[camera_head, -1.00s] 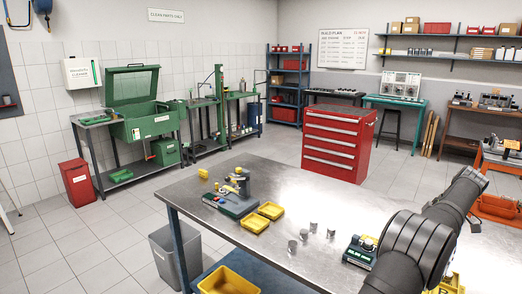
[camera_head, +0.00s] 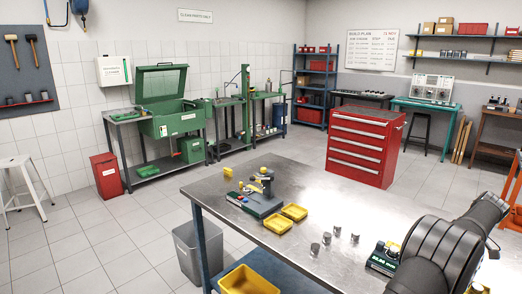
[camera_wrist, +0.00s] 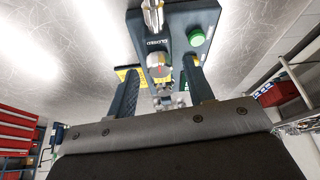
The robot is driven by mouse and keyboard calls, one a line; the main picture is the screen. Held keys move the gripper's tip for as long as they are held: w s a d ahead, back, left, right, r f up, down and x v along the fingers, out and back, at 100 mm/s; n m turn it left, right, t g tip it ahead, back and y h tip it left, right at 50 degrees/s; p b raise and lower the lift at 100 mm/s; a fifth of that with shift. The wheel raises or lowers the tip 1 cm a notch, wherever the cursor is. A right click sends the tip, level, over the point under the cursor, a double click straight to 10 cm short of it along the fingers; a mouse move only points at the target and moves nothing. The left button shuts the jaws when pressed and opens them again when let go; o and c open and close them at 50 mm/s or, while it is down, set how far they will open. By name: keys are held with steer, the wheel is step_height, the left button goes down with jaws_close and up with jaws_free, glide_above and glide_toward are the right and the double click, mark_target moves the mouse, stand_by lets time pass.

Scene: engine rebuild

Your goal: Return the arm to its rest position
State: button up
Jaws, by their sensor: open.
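My arm (camera_head: 440,258) shows dark at the lower right of the head view, over the right part of the metal workbench; its gripper end is not visible there. In the wrist view my gripper (camera_wrist: 162,68) is open, with its two dark fingers apart and nothing clearly held between them. Beyond the fingers is a dark bench device (camera_wrist: 205,14) with a green button and a metal shaft. Whether the fingers touch it cannot be told.
The steel workbench (camera_head: 318,193) holds a green-based fixture (camera_head: 262,203), yellow trays (camera_head: 294,212), several small grey cylinders (camera_head: 336,232) and a green device (camera_head: 381,262) close beside my arm. A red tool cabinet (camera_head: 365,145) stands behind. The bench's middle is mostly clear.

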steer(key=v, duration=1.1)
steer(key=x, duration=1.1)
steer(key=shift+f, duration=0.2)
steer(key=m+h, duration=0.1)
steer(key=m, duration=0.1)
steer(key=m+t, duration=0.1)
steer(key=m, duration=0.2)
steer(key=shift+a+h, duration=0.2)
steer(key=shift+h, duration=0.2)
steer(key=m+h, duration=0.1)
steer(key=m, duration=0.4)
steer(key=shift+a+t+h, duration=0.15)
steer(key=shift+t+h, duration=0.25)
steer(key=m+h, duration=0.1)
steer(key=m, duration=0.3)
steer(key=shift+a+f+m+h, duration=0.1)
steer(key=shift+m+h, duration=0.3)
steer(key=shift+a+m+g+h, duration=0.1)
steer(key=shift+m+g+h, duration=0.3)
steer(key=shift+m, duration=0.85)
steer(key=shift+m+g+h, duration=0.4)
steer(key=shift+m, duration=0.85)
steer(key=shift+n, duration=0.3)
